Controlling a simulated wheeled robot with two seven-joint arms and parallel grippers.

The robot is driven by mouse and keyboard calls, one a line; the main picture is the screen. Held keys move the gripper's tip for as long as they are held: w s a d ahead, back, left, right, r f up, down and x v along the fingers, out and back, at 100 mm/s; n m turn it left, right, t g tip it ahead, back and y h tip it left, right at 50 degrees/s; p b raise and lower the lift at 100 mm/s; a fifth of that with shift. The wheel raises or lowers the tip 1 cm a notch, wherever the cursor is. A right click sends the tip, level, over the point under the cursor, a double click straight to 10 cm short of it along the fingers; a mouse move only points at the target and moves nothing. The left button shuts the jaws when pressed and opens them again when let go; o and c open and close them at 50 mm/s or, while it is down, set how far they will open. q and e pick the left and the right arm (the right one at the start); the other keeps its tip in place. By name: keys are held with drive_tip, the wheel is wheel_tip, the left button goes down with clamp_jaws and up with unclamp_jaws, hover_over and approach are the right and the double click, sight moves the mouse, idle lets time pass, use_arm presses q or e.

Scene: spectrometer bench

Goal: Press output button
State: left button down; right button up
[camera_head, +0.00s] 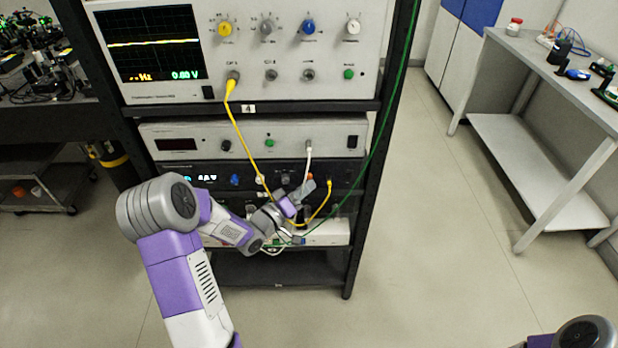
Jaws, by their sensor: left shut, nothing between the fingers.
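My left arm reaches in from the lower left. My left gripper (306,188) is shut and empty, in front of the right part of a black instrument (215,176) in the rack. The black instrument has a small lit display at its left and several knobs. I cannot tell which control is the output button; the gripper and cables cover part of the panel. I cannot tell whether the fingertips touch the panel. Of my right arm only a piece shows in the lower right corner, and its gripper is out of view.
An oscilloscope (262,45) with a yellow trace sits above a light grey instrument (240,128). A yellow cable (245,140) and a white cable (307,158) hang near the gripper. A green cable (381,140) runs down the rack's right post. A bench (560,90) stands at right.

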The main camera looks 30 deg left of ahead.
use_arm(q)
drive_tip(key=s+d, duration=0.3)
drive_tip(key=s, duration=0.2)
drive_tip(key=shift+b, duration=0.3)
drive_tip(key=shift+d, duration=0.1)
idle(0.5)
drive_tip(key=s+d+f+m+g+p, duration=0.1)
drive_tip(key=d+f+g+p, duration=0.1)
drive_tip(key=d+f+g, duration=0.45)
drive_tip(key=s+d+f+g+p, duration=0.1)
drive_tip(key=s+d+f+g, duration=0.15)
drive_tip(key=f, duration=0.75)
drive_tip(key=s+d+f+m+g+p, duration=0.1)
drive_tip(key=s+d+f+g, duration=0.3)
drive_tip(key=s, duration=0.4)
drive_tip(key=s+d+f+m+g+p, duration=0.1)
drive_tip(key=s+d+f+g, duration=0.3)
drive_tip(key=s, duration=0.4)
drive_tip(key=shift+d+f+m+g, duration=0.4)
drive_tip(key=shift+d+f+m, duration=0.4)
drive_tip(key=shift+d, duration=0.3)
